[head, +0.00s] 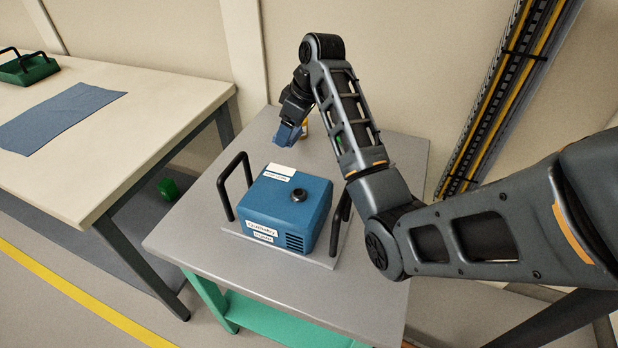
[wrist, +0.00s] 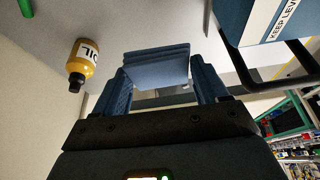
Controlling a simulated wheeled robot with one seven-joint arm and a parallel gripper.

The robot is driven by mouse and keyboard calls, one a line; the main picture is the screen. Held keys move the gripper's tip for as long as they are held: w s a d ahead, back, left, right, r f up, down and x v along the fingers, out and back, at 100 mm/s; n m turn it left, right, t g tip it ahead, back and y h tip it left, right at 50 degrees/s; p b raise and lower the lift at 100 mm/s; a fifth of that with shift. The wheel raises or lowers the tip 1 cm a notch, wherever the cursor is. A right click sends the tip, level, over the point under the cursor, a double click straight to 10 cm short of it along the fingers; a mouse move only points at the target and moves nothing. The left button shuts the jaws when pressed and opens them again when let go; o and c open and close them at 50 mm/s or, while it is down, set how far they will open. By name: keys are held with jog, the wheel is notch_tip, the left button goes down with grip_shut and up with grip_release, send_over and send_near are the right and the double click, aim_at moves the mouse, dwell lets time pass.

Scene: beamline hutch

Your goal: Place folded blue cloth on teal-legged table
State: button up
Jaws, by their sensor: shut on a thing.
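My gripper (head: 287,132) is over the back part of the grey-topped table with teal legs (head: 390,285), behind the blue pump-like box. In the wrist view my gripper (wrist: 160,88) is shut on a folded blue cloth (wrist: 156,66), a small layered block between the two blue fingers. The grey tabletop (wrist: 130,25) shows beyond the cloth. I cannot tell whether the cloth touches the table. In the head view the cloth cannot be told apart from the blue fingers.
The blue box (head: 285,208) with black handles stands mid-table. A yellow oil bottle (wrist: 84,62) stands near my gripper. On the left, a pale bench (head: 150,110) holds a flat blue sheet (head: 60,117) and a green tray (head: 28,68). The table's front left corner is clear.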

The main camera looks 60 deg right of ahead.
send_over(322, 171)
jog(key=s+a, duration=0.2)
jog(key=a, duration=0.1)
jog(key=f, duration=0.6)
jog(key=shift+w+f+p, duration=0.2)
jog(key=shift+p, duration=0.1)
jog(key=shift+f, duration=2.2)
jog(key=shift+a, duration=0.1)
jog(key=o, duration=1)
jog(key=shift+f, duration=0.1)
jog(key=v, duration=1.2)
jog(key=shift+s, duration=0.1)
